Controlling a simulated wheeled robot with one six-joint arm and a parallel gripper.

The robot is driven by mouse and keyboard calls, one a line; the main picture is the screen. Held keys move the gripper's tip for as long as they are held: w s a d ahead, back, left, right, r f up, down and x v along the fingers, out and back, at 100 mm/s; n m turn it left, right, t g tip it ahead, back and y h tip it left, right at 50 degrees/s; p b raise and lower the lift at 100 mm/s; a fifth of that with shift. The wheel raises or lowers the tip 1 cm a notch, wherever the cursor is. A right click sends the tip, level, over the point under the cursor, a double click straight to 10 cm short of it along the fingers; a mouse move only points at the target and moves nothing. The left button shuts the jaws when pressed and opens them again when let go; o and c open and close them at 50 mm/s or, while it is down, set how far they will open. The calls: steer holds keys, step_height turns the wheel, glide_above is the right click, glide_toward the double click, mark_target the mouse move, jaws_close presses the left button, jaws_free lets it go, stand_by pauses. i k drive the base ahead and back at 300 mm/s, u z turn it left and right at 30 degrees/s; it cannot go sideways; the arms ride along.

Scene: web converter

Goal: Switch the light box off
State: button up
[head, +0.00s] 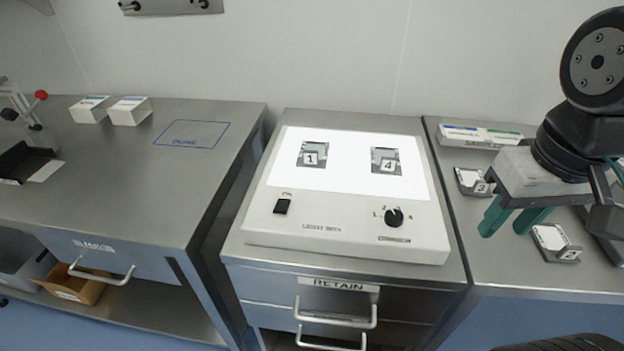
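The light box (346,237) is a pale, slanted box on the middle steel cabinet. Its upper panel (345,190) glows bright white. Two small dark sample pieces with labels 1 (312,155) and 4 (386,161) lie on the panel. A black rocker switch (282,206) is at the lower left of its front face, with a small label above it. A black round knob (394,217) with numbers around it is at the lower right. My gripper (513,222) hangs over the right bench, right of the light box, with its green fingers apart and nothing between them.
On the right bench, labelled pieces (471,181) and (555,243) lie near my gripper, and a white tray (480,133) stands behind. Drawers marked RETAIN (338,286) have protruding handles. The left bench (215,115) has white boxes (130,111) and a blue outlined area. A gap separates the benches.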

mark_target(282, 207)
steer(key=z, duration=2.1)
steer(key=k, duration=0.85)
steer(key=u, duration=1.75)
steer(key=i, duration=0.5)
steer(key=u, duration=0.05)
